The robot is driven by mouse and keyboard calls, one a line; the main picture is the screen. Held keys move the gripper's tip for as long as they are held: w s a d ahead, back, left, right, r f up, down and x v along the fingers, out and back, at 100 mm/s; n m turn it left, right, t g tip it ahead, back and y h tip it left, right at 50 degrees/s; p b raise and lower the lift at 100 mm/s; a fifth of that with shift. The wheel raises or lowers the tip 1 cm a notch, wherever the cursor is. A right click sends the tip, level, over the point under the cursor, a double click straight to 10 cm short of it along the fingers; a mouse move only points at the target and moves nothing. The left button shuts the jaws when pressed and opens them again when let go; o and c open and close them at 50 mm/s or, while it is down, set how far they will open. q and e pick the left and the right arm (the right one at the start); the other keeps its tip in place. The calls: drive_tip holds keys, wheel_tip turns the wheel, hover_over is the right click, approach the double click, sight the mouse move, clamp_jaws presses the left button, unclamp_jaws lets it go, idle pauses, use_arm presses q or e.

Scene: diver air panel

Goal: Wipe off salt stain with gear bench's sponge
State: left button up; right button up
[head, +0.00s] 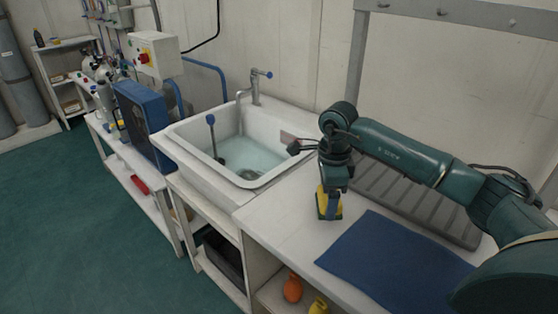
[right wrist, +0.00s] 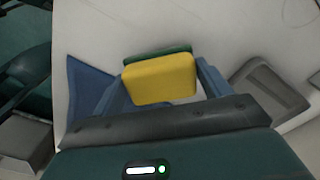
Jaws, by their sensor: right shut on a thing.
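My right gripper (head: 330,194) points down over the white counter beside the sink. It is shut on a yellow sponge with a green layer (head: 329,207). In the right wrist view the sponge (right wrist: 160,79) sits between the two blue-grey fingers, with the pale counter beyond it. I cannot tell whether the sponge touches the counter. I cannot make out a salt stain with certainty; the gripper and sponge hide part of the counter. My left gripper is not in view.
A white sink (head: 187,142) with water stands left of my right gripper, with a tap (head: 256,88) behind. A blue mat (head: 385,250) lies at the counter's front right. A grey ribbed drainer (head: 408,201) lies behind it. Orange and yellow items (head: 292,288) stand on the shelf below.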

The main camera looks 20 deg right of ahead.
drive_tip(key=shift+r, duration=0.5)
drive_tip(key=shift+r+p, duration=1.7)
drive_tip(key=shift+r, duration=0.6)
